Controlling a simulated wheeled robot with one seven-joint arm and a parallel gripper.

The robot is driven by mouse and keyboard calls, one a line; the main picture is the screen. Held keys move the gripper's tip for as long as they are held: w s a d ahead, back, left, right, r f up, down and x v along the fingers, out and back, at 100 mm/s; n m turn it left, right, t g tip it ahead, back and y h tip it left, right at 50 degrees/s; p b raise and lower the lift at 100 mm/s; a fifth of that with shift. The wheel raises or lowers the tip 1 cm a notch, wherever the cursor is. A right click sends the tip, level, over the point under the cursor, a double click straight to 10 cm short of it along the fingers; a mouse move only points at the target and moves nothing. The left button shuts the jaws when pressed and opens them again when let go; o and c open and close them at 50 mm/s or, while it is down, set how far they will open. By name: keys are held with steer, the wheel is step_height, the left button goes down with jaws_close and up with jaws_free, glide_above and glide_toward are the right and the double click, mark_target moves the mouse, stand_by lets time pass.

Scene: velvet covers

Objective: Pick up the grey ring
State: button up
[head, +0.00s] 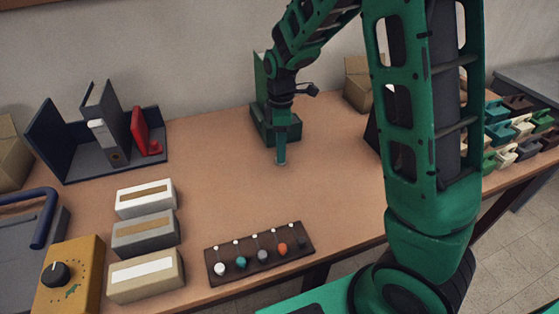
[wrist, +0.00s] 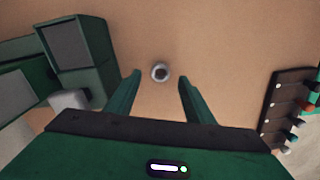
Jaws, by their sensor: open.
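The grey ring (wrist: 160,72) is small and round with a pale centre. It lies on the bare tabletop, in line with the gap between my fingertips in the wrist view. My gripper (wrist: 160,78) is open, with one green finger to each side of the ring and nothing between them that looks held. How far the fingertips are above the ring I cannot tell. In the head view my gripper (head: 281,158) points straight down over the middle of the table, and the ring is mostly hidden at its tips.
A green holder (head: 261,122) stands just behind my gripper. A dark board with coloured knobs (head: 259,255) lies at the front edge. Several boxes (head: 146,234) stand at left, and a dark blue bookend with binders (head: 60,150) behind them. The tabletop (head: 215,170) around the gripper is clear.

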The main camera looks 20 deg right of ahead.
steer(key=shift+f, duration=1.6)
steer(key=c, duration=1.1)
steer(key=shift+r, duration=0.2)
